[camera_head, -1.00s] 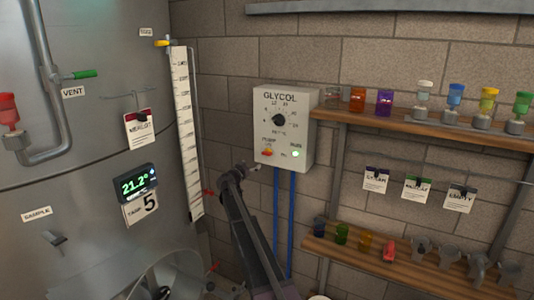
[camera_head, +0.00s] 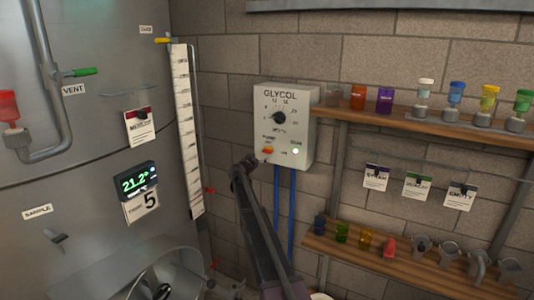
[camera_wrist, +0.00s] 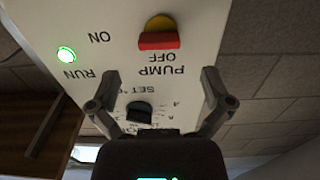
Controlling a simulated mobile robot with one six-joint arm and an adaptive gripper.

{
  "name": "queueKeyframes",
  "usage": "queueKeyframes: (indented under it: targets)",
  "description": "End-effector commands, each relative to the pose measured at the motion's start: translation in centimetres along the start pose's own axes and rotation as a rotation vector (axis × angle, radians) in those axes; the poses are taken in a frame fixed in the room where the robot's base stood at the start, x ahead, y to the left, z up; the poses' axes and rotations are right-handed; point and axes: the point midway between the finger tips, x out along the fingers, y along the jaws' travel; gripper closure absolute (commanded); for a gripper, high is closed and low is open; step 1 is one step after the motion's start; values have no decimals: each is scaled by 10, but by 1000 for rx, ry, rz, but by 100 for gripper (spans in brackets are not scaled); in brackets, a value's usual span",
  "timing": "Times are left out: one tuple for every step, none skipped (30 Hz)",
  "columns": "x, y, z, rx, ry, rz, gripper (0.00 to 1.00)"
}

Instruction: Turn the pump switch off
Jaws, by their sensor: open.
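The white glycol control box (camera_head: 303,115) hangs on the brick wall. Its pump switch (camera_head: 267,151), red-orange, sits at the lower left of the box front. In the wrist view the box is upside down, and the switch (camera_wrist: 158,35) shows a yellow top and a red lip beside the word OFF. The green run lamp (camera_head: 296,151) is lit; it also glows in the wrist view (camera_wrist: 66,54). My gripper (camera_wrist: 160,78) is open and empty, its fingers spread before the box face, with the switch beyond the tips and between their lines. No contact is visible.
A round dial (camera_head: 279,118) is above the switch. Blue pipes (camera_head: 284,225) run down from the box. Wooden shelves (camera_head: 400,118) with coloured items stand to the right. A steel tank (camera_head: 90,120) and a white level scale (camera_head: 184,120) stand to the left.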

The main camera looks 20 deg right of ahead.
Motion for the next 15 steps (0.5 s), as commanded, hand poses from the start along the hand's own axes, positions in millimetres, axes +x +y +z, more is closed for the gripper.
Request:
queueKeyframes:
  targets:
    - [11,-2,0,0,0,1,0]
    - [15,-2,0,0,0,1,0]
    - [21,-2,0,0,0,1,0]
    - [26,-2,0,0,0,2,0]
    - [30,-1,0,0,0,2,0]
    - [36,-1,0,0,0,2,0]
    - [40,-1,0,0,0,1,0]
    - [44,-1,0,0,0,1,0]
    - [48,-1,0,0,0,1,0]
    - [51,-1,0,0,0,1,0]
    - [54,-1,0,0,0,1,0]
    - [57,-1,0,0,0,1,0]
    - [59,-1,0,0,0,1,0]
    - [61,0,0,0,0,1,0]
    - [63,0,0,0,0,1,0]
